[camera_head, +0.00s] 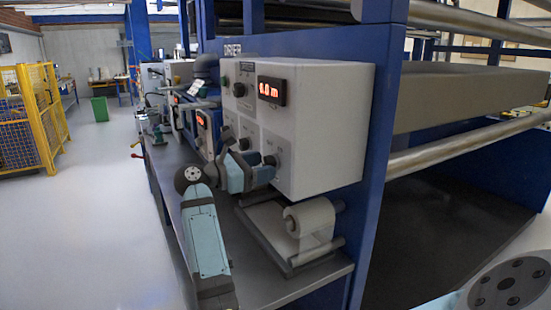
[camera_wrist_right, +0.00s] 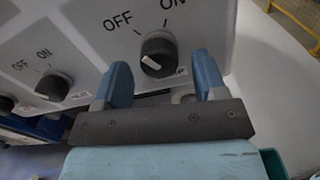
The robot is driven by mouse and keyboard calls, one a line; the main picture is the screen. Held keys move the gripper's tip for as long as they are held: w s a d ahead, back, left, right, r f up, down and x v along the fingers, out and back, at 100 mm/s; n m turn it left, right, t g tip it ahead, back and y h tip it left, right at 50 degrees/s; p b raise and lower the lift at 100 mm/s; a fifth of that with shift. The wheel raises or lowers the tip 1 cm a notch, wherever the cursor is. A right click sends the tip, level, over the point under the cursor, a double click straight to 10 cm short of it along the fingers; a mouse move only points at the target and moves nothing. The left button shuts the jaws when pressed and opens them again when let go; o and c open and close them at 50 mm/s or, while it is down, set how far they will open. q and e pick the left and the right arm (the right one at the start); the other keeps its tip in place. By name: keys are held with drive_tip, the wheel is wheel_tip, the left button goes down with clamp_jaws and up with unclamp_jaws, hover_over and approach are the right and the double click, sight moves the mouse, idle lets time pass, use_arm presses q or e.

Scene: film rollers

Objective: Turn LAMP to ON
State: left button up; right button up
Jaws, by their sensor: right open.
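A black rotary knob (camera_wrist_right: 157,54) with OFF and ON marks sits on the light grey control box. Its white pointer slants to the upper left, nearer the OFF side. My right gripper (camera_wrist_right: 163,66) is open, with its two blue fingers on either side of this knob; I cannot tell whether they touch it. No LAMP label is readable. In the head view my right gripper (camera_head: 268,172) is at the lower part of the box front, by a dark knob (camera_head: 271,159). My left gripper is not in view.
The grey control box (camera_head: 325,120) has a red display and more knobs, one (camera_wrist_right: 53,86) also marked OFF and ON. Below it, a white film roll (camera_head: 312,220) sits on rollers over the metal bench (camera_head: 268,288). A blue frame post (camera_head: 380,170) stands to the right.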

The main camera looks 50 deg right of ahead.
drive_tip(key=shift+x, duration=0.8)
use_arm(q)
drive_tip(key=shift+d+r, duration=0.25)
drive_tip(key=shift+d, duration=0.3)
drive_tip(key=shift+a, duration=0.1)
use_arm(e)
drive_tip(key=shift+a, duration=0.1)
